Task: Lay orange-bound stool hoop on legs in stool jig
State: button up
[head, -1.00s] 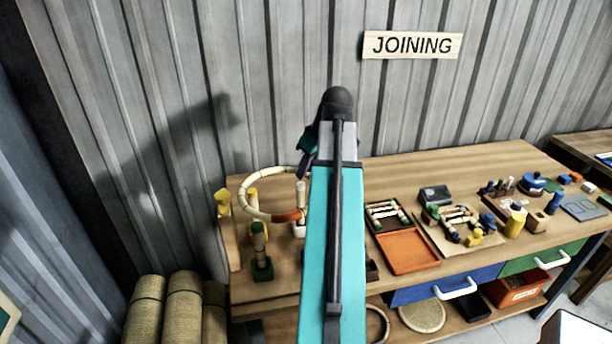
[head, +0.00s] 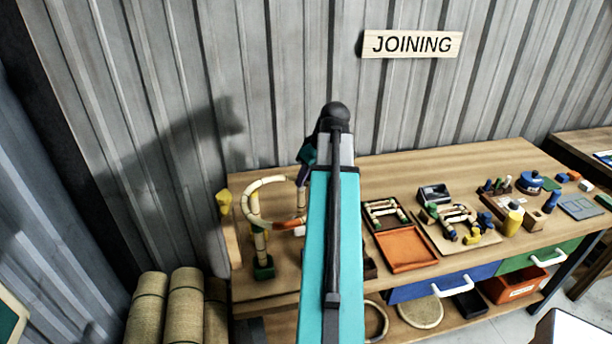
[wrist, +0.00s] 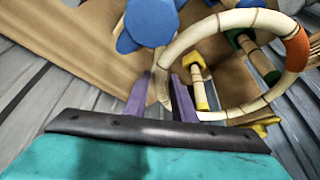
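The stool hoop (head: 254,207) is a pale rattan ring with dark joints and an orange binding (head: 292,223) on its near side. My gripper (wrist: 163,98) has purple fingers on either side of the hoop's rim (wrist: 186,43) and holds it. In the head view my arm hides the fingertips and part of the ring. The hoop is level with the tops of the jig legs; I cannot tell whether it touches them. A green-footed leg (head: 262,262) stands at the ring's near side, and also shows in the wrist view (wrist: 258,58). A yellow-ended leg (wrist: 197,78) shows inside the ring.
A yellow piece (head: 223,200) stands at the bench's left end. An orange tray (head: 407,249) and a board with rattan pieces (head: 458,222) lie to the right. The corrugated wall (head: 250,90) rises behind the bench. Bare wood lies behind the trays.

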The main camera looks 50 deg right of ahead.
jog(key=shift+o, duration=1.1)
jog(key=shift+r, duration=0.1)
jog(key=b+v, duration=0.3)
jog(key=v, duration=0.8)
jog(key=shift+s+r, duration=0.15)
jog(key=shift+r, duration=0.25)
